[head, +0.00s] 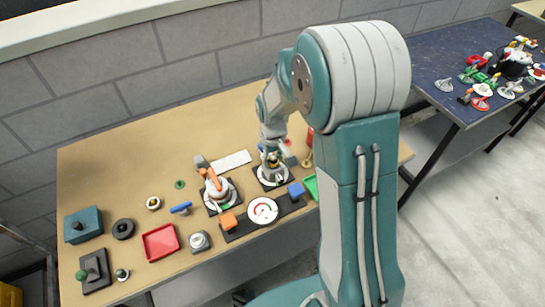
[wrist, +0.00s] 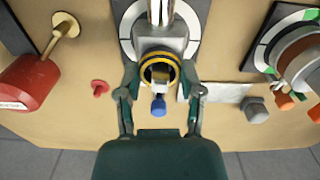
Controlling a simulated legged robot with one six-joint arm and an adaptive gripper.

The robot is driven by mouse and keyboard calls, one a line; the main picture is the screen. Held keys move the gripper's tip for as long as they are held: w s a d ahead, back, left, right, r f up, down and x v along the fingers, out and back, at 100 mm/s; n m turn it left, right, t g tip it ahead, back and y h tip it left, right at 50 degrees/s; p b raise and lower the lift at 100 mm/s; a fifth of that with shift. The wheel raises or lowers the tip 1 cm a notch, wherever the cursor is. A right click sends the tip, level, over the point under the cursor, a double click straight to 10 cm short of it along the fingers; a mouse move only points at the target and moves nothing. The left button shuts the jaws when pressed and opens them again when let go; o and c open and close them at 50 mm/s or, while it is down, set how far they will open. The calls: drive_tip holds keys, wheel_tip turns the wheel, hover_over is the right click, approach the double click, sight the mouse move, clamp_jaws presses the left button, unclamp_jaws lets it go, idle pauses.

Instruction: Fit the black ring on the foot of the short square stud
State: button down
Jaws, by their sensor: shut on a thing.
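My gripper (wrist: 160,76) is shut on a grey piece (wrist: 160,46) with a yellow-and-black round rim, its fingertips at either side. A small white-and-blue part (wrist: 158,104) shows just below the rim. The grey piece stands over a round white dial on a black plate. In the head view my gripper (head: 270,153) is above that dial plate (head: 272,176). A thick black ring (head: 123,229) lies flat on the table at the left, away from my gripper. I cannot tell which upright is the short square stud.
The teal box (head: 83,226), red tray (head: 160,243) and black plate with a green knob (head: 95,270) are at the left. An orange-and-grey model (head: 216,188) stands left of my gripper. The gauge (head: 262,210) is in front. Bare table lies at the back left.

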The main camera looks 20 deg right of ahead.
drive_tip(key=shift+f, duration=0.25)
idle(0.5)
drive_tip(key=shift+c, duration=0.8)
unclamp_jaws()
drive_tip(key=shift+o, duration=0.8)
drive_tip(key=shift+r, duration=3.8)
